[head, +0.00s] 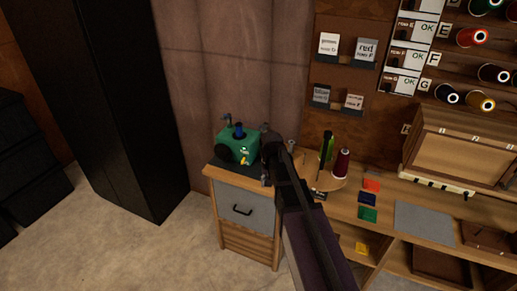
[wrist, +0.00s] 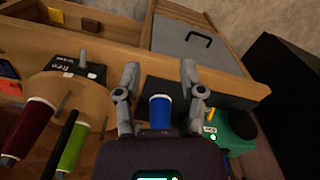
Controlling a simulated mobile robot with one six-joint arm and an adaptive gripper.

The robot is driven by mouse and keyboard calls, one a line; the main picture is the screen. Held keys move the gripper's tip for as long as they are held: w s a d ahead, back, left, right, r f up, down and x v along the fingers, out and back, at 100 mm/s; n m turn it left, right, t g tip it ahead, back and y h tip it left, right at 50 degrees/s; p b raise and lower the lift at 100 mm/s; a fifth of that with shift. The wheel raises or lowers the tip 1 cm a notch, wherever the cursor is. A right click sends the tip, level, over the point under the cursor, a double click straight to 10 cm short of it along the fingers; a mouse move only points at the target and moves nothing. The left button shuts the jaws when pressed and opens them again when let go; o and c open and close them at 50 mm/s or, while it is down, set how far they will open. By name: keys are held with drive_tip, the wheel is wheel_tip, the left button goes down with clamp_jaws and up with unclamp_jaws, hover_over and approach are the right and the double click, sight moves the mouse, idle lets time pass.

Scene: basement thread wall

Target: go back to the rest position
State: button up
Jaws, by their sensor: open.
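My gripper (head: 266,160) is at the right side of the green machine (head: 238,147) in the head view. In the wrist view my gripper (wrist: 160,76) is open, its two fingers spread. A blue spool (wrist: 160,110) shows between the fingers, with a visible gap on each side. In the head view a blue piece (head: 239,131) stands on top of the green machine. The green machine also shows at the right of the wrist view (wrist: 235,130). My arm hides part of the bench.
A round wooden stand holds a dark red spool (head: 341,163) and a green spool (head: 327,149), close right of my gripper. The grey drawer (head: 241,208) is shut. Colored squares and a grey mat (head: 424,223) lie on the bench. A black cabinet (head: 115,110) stands left.

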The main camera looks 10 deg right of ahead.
drive_tip(key=s+d+n, duration=0.2)
drive_tip(key=s, duration=1.3)
drive_tip(key=shift+d, duration=0.4)
